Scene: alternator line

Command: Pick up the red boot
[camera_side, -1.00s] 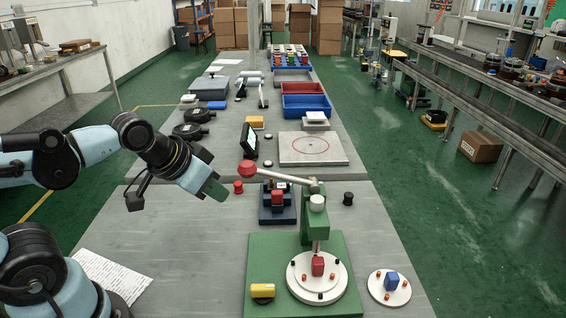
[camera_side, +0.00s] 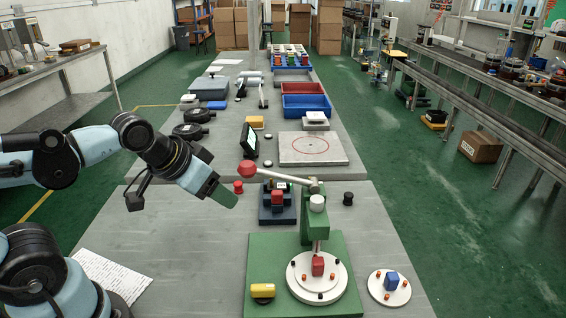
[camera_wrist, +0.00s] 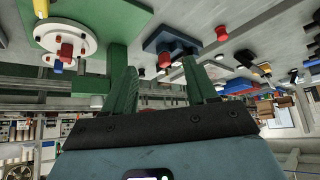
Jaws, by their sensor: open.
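A small red boot (camera_side: 238,187), shaped like a knobbed cap, stands on the grey bench left of the dark blue fixture. It also shows in the wrist view (camera_wrist: 221,33), near the top, right of the fixture. My gripper (camera_side: 226,197) is in the air just left of the boot in the side view, tilted down to the right. In the wrist view, my gripper (camera_wrist: 160,64) has its two green fingers apart, with nothing held between them. The boot lies outside the gap, beyond the right finger. The exact distance to the boot cannot be told.
The dark blue fixture (camera_side: 265,213) holds a red block. A green press (camera_side: 254,270) with a red-knobbed lever stands in front right, the knob close to the boot. A black boot-like cap (camera_side: 348,198) stands farther right. A black tablet (camera_side: 249,142) stands behind.

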